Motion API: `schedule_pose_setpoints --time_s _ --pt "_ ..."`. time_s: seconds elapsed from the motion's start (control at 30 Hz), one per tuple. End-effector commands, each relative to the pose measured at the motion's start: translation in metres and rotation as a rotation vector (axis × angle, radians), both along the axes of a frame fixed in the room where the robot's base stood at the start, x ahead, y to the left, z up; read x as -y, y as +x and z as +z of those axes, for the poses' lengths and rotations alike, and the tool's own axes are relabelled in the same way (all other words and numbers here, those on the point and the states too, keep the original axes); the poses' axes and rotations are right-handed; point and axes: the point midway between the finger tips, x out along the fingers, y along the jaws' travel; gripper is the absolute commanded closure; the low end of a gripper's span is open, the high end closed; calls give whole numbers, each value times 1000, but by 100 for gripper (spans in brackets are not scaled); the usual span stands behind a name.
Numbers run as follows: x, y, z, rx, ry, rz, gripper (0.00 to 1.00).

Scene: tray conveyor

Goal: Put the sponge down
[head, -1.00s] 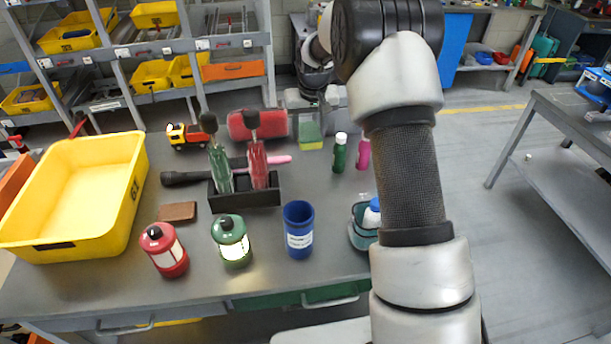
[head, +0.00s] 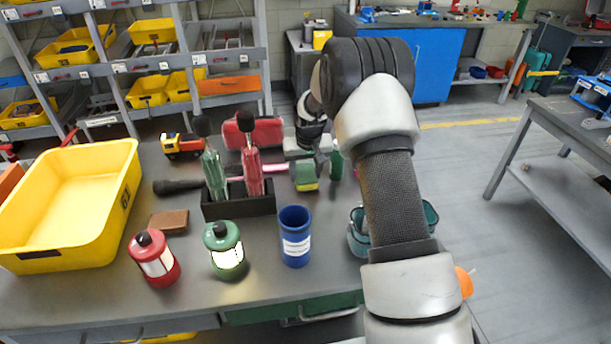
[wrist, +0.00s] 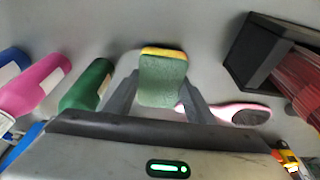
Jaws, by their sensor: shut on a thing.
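The sponge (head: 306,178), green with a yellow layer, is between the fingers of my gripper (head: 306,166) toward the far right part of the grey workbench. In the wrist view the sponge (wrist: 162,82) shows upright in the picture between the two grey fingers of my gripper (wrist: 160,98), which are shut on its sides. I cannot tell whether its underside touches the bench. A pink-handled brush (wrist: 240,112) lies close beside it, partly hidden by a finger.
A green bottle (head: 336,165) and a pink bottle (wrist: 40,80) stand close by. A blue cup (head: 295,236) and a teal container (head: 357,243) are nearer. Open bench lies between sponge and cup.

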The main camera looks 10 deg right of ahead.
Motion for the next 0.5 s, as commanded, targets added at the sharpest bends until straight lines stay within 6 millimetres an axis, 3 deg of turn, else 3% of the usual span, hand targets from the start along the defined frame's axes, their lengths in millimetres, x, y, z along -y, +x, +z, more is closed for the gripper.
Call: schedule_pose_setpoints --time_s 0.1,0.43,0.47,0.5 --pt "0 0 -11 -1 0 0 72" --pt "0 0 -16 0 0 0 72" --pt "0 0 -14 0 0 0 47" --pt "0 0 -14 0 0 0 40"
